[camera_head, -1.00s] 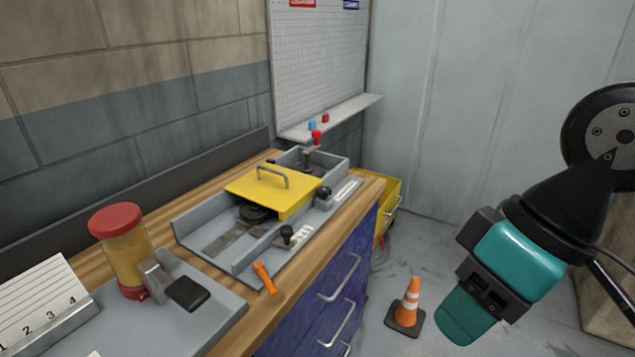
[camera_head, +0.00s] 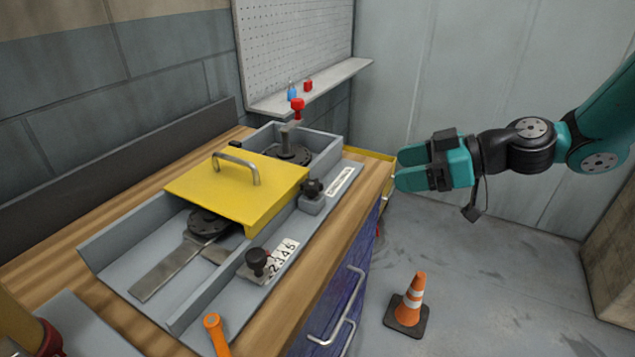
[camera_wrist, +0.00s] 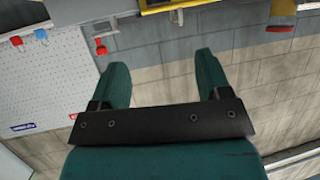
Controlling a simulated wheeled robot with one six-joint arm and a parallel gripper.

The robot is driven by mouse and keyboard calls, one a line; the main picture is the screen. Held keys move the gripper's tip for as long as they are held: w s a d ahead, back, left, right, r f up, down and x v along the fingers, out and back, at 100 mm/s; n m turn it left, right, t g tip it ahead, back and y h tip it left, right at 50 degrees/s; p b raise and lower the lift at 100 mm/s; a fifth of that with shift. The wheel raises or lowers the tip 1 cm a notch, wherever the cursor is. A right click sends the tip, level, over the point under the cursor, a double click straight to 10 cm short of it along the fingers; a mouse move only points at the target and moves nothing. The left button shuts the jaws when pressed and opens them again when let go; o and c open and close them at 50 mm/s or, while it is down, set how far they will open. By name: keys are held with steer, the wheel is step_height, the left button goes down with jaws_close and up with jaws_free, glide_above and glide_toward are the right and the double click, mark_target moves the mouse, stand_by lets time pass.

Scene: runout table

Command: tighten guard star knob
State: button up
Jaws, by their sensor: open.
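The yellow guard (camera_head: 235,185) with a grey handle sits over the grey machine bed on the bench. A black knob (camera_head: 312,188) stands on a grey block beside the guard's right edge. A second black knob (camera_head: 257,262) stands nearer, by a numbered plate. I cannot tell for certain from their shape which is the star knob; the one beside the guard is closest to it. My gripper (camera_head: 399,168) is open and empty, to the right of the bench and apart from both knobs, with its fingers pointing left. Its two spread fingers also show in the wrist view (camera_wrist: 161,62).
An orange handle (camera_head: 216,335) lies at the bench's front edge. A red-topped lever (camera_head: 297,105) rises at the machine's far end. A shelf (camera_head: 312,86) under the pegboard holds small red and blue items. A traffic cone (camera_head: 411,300) stands on the floor.

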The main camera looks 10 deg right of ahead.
mark_target(316, 186)
steer(key=p+x, duration=0.3)
steer(key=x, duration=1.4)
steer(key=shift+w, duration=0.15)
steer(key=c, duration=0.9)
steer(key=shift+m+t, duration=0.3)
steer(key=shift+t, duration=0.1)
steer(key=shift+c, duration=0.2)
steer(key=shift+s+a+m+t+h+b, duration=0.15)
steer(key=shift+s+m+t+h+b, duration=0.1)
steer(key=shift+m+t+h+b, duration=0.55)
steer(key=shift+r+m+t+h, duration=0.15)
steer(key=shift+m+t+h, duration=0.35)
steer(key=shift+m+t, duration=0.4)
steer(key=shift+m+t+h+p, duration=0.3)
steer(key=shift+m+t, duration=0.1)
